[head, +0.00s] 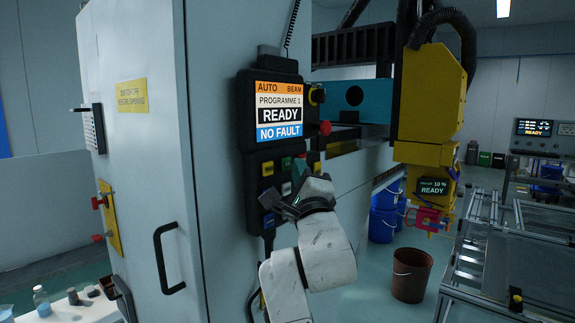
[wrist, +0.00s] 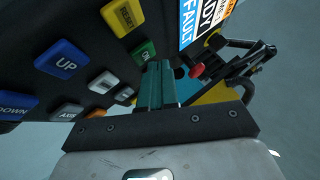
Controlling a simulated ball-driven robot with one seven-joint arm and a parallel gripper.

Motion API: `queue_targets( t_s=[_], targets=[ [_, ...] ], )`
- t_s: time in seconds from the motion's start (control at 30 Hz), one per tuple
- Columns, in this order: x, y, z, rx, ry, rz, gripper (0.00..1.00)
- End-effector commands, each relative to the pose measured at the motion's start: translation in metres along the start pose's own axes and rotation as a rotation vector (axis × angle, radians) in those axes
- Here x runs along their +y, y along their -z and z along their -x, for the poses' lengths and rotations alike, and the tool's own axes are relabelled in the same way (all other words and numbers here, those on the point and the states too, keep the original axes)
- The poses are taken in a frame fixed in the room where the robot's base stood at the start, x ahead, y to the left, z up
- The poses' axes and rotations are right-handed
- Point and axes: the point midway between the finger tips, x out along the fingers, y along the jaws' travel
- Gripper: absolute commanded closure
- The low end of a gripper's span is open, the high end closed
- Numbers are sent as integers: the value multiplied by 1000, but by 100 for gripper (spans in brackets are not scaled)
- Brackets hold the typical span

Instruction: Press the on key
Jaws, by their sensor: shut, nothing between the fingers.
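A dark control pendant (head: 243,150) hangs on the grey cabinet, its screen reading READY and NO FAULT. The wrist view shows a green key (wrist: 143,51) with a short label that looks like ON, beside a yellow key (wrist: 123,15). In the head view a green key (head: 286,163) shows below the screen, partly near my gripper (head: 299,172). My gripper's teal fingers are shut and empty (wrist: 158,68). Their tips are close beside the green key in the wrist view; I cannot tell whether they touch it.
A blue UP key (wrist: 62,60), a blue DOWN key (wrist: 15,106) and several grey keys lie near the green one. A red knob (wrist: 197,71) projects at the pendant's side. A yellow machine head (head: 430,95) hangs to the right, above buckets.

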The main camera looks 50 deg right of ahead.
Motion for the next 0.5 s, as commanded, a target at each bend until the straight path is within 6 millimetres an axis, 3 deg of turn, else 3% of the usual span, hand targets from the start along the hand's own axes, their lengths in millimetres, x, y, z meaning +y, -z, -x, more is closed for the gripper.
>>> queue_targets(
  t_s=[0.5],
  targets=[
    [-5, 5, 7, 0, 0, 0, 100]
  ],
)
